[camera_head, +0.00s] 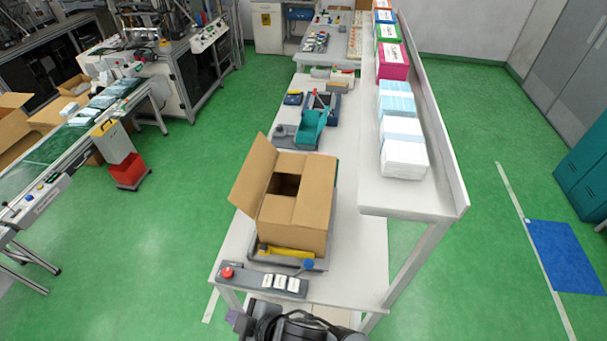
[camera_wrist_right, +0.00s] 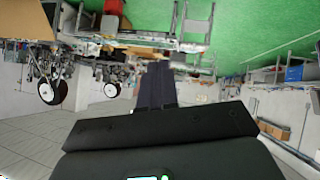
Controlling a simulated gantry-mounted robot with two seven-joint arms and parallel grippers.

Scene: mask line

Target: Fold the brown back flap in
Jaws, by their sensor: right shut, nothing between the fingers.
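The brown cardboard box (camera_head: 291,230) stands on the white workbench in the head view. Its left flap (camera_head: 254,172) stands up and leans outward to the left. The other top panels, at the far side (camera_head: 308,168) and the near side (camera_head: 276,209), look folded in, with a dark gap between them. I cannot tell for sure which one is the back flap. My right gripper (camera_head: 237,321) is at the bottom edge, in front of the bench and apart from the box. Its fingers are shut and empty in the right wrist view (camera_wrist_right: 156,84). My left gripper is not in view.
A shelf (camera_head: 415,192) with stacked packs runs along the bench's right side. A control strip with a red button (camera_head: 227,272) lies in front of the box. A teal holder (camera_head: 312,127) stands behind it. A conveyor (camera_head: 75,140) is at the left, across open green floor.

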